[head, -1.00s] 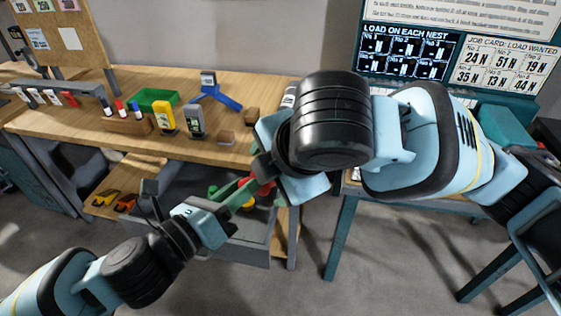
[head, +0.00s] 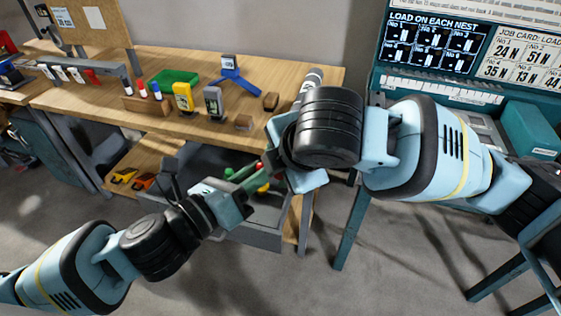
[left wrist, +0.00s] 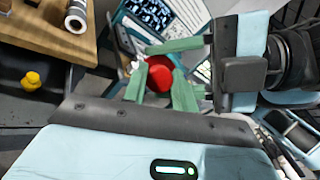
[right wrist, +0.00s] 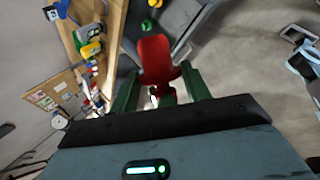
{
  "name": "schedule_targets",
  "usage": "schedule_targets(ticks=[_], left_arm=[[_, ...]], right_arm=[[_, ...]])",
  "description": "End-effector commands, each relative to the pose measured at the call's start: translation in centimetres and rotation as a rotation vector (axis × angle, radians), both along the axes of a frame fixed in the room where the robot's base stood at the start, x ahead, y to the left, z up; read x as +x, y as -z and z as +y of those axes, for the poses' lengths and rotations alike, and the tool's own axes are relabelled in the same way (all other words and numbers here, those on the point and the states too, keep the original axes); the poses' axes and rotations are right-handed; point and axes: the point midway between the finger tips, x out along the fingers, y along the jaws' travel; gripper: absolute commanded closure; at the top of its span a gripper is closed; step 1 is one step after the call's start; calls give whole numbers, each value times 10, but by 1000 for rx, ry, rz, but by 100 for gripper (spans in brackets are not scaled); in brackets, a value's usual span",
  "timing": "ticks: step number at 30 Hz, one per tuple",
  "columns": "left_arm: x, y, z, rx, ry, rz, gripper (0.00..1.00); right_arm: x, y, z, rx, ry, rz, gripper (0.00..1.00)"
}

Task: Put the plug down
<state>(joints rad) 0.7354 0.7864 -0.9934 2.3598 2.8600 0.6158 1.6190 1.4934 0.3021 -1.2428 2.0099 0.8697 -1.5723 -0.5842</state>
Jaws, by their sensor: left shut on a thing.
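The red plug (left wrist: 160,77) is between the green fingers of my left gripper (left wrist: 160,90), which is shut on it and holds it in the air. In the head view only a bit of red (head: 259,165) shows between my left gripper (head: 248,176) and my right wrist. My right gripper (right wrist: 160,78) has its fingers apart on either side of the red plug (right wrist: 157,60). A finger of it also shows beside the plug in the left wrist view. My right arm hides its fingers in the head view. Whether they touch the plug is unclear.
An open grey drawer (head: 262,238) below the wooden bench (head: 75,97) holds a green and a yellow piece. The bench carries a green tray (head: 175,77), yellow and grey devices, and a blue stand (head: 234,82). A teal-legged table with a display (head: 432,47) stands at right.

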Motion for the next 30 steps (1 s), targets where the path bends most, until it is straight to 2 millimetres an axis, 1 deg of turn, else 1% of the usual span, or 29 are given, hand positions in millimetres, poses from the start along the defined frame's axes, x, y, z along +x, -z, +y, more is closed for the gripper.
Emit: schedule_targets(ticks=[1, 5, 6, 11, 19, 22, 26, 30], left_arm=[[0, 0, 0, 0, 0, 0, 100], [0, 0, 0, 0, 0, 0, 100], [0, 0, 0, 0, 0, 0, 67], [0, 0, 0, 0, 0, 0, 47], [0, 0, 0, 1, -1, -4, 47], [1, -2, 1, 13, -12, -39, 47], [1, -9, 4, 59, -55, -165, 47], [1, -22, 11, 153, -146, -379, 47]], right_arm=[[0, 0, 0, 0, 0, 0, 60], [0, 0, 0, 0, 0, 0, 76], [0, 0, 0, 1, 0, -1, 77], [0, 0, 0, 1, 0, -1, 77], [0, 0, 0, 1, 0, -1, 77], [0, 0, 0, 1, 0, -1, 77], [0, 0, 0, 1, 0, -1, 77], [0, 0, 0, 1, 0, -1, 77]])
